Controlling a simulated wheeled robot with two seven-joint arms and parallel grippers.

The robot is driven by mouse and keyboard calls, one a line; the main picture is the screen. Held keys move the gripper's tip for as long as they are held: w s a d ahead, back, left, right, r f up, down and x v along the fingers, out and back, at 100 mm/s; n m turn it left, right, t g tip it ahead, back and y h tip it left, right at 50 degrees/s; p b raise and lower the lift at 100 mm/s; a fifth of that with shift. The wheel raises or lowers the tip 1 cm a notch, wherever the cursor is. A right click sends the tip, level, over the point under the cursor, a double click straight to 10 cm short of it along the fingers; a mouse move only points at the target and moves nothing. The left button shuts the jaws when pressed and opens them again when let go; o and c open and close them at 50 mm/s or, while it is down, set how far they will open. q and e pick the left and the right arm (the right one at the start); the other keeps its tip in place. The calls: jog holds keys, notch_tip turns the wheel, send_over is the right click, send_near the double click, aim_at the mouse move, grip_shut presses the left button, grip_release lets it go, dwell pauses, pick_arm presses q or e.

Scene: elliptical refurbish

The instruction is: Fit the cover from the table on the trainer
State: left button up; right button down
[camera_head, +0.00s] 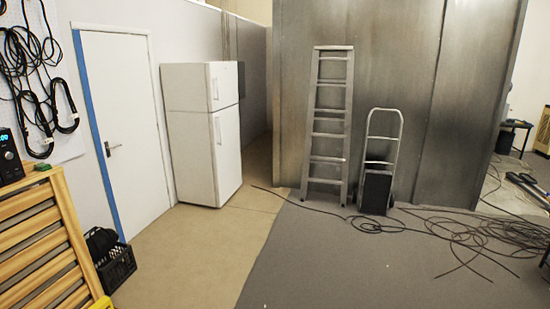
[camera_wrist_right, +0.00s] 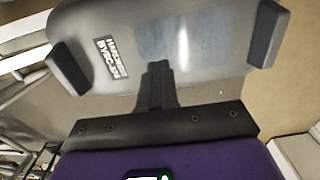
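In the right wrist view my right gripper (camera_wrist_right: 168,52) has its two dark fingers wide apart, with nothing seen clasped between them. Beyond the fingers is a smooth, pale grey, rounded panel (camera_wrist_right: 215,80) with a dark printed label. I cannot tell whether this panel is the cover, a part of the trainer or my own body. In the head view neither gripper shows, and I make out no cover, table or trainer for certain.
A white fridge (camera_head: 202,135) stands beside a white door (camera_head: 122,130). A ladder (camera_head: 328,125) and a hand truck (camera_head: 378,165) lean at the metal wall. Cables (camera_head: 480,235) lie on the grey mat (camera_head: 340,265). A slatted wooden piece (camera_head: 45,240) and black crate (camera_head: 117,267) are at left.

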jog(key=shift+f, duration=0.1)
jog(key=shift+f+b, duration=2)
jog(key=shift+f, duration=0.35)
notch_tip(320, 180, up, 7)
jog(key=p, duration=0.4)
